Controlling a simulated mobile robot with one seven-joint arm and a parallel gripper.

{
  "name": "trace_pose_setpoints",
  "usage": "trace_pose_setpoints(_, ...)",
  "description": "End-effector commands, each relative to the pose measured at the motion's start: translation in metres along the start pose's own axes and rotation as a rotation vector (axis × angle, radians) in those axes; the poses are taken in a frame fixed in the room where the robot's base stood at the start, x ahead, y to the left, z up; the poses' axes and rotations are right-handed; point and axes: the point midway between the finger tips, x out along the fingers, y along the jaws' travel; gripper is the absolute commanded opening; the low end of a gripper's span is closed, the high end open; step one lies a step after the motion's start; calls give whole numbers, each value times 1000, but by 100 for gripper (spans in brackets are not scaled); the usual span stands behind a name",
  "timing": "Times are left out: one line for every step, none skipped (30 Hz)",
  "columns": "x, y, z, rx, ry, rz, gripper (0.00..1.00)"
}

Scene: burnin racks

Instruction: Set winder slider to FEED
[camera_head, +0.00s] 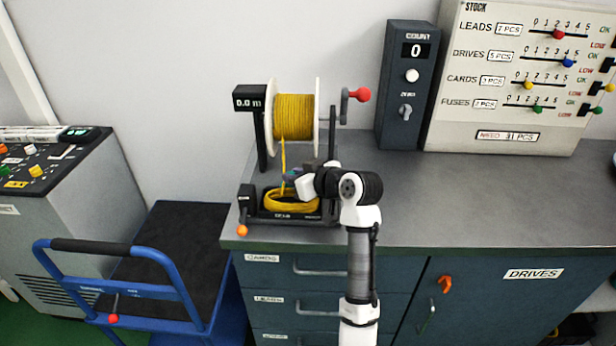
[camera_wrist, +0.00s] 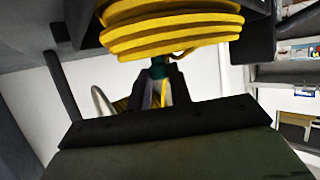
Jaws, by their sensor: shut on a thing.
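The winder holds a spool of yellow wire (camera_head: 295,116) in a black frame, with a strand running down to a yellow coil (camera_head: 291,200) in its base. My gripper (camera_head: 292,175) is at the winder, just above the coil. It is shut on a small teal piece, which shows between the fingers in the wrist view (camera_wrist: 157,70). I cannot tell for certain whether this is the slider's knob. The coil hangs large at the top of the wrist view (camera_wrist: 175,25). The slider's track and its FEED mark cannot be read, as the gripper and coil cover that area.
A crank with a red knob (camera_head: 360,95) sticks out right of the spool. A dark counter box (camera_head: 407,90) showing 0 and a stock panel (camera_head: 510,118) stand behind. A blue trolley (camera_head: 175,265) stands left, below the bench. The bench top (camera_head: 470,205) is clear at right.

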Motion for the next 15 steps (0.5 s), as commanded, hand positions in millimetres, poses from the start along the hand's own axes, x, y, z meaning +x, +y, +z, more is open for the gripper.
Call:
trace_pose_setpoints(2,-3,-2,-3,4,-5,0)
trace_pose_setpoints(2,-3,-2,-3,4,-6,0)
trace_pose_setpoints(2,-3,-2,-3,5,-6,0)
trace_pose_setpoints(2,-3,-2,-3,5,-7,0)
trace_pose_setpoints(2,-3,-3,-3,5,-7,0)
trace_pose_setpoints(2,-4,-3,-4,5,-8,0)
trace_pose_setpoints(2,-4,-3,-4,5,-8,24)
trace_pose_setpoints(2,-4,-3,-4,5,-8,28)
trace_pose_setpoints(2,-4,-3,-4,5,-8,33)
trace_pose_setpoints(2,-4,-2,-4,5,-8,37)
trace_pose_setpoints(2,-3,-2,-3,5,-8,41)
trace_pose_setpoints(2,-3,-2,-3,4,-7,42)
trace_pose_setpoints(1,-3,-2,-3,4,-7,42)
trace_pose_setpoints(1,-3,-2,-3,4,-6,42)
trace_pose_setpoints(1,-2,-2,-2,4,-6,42)
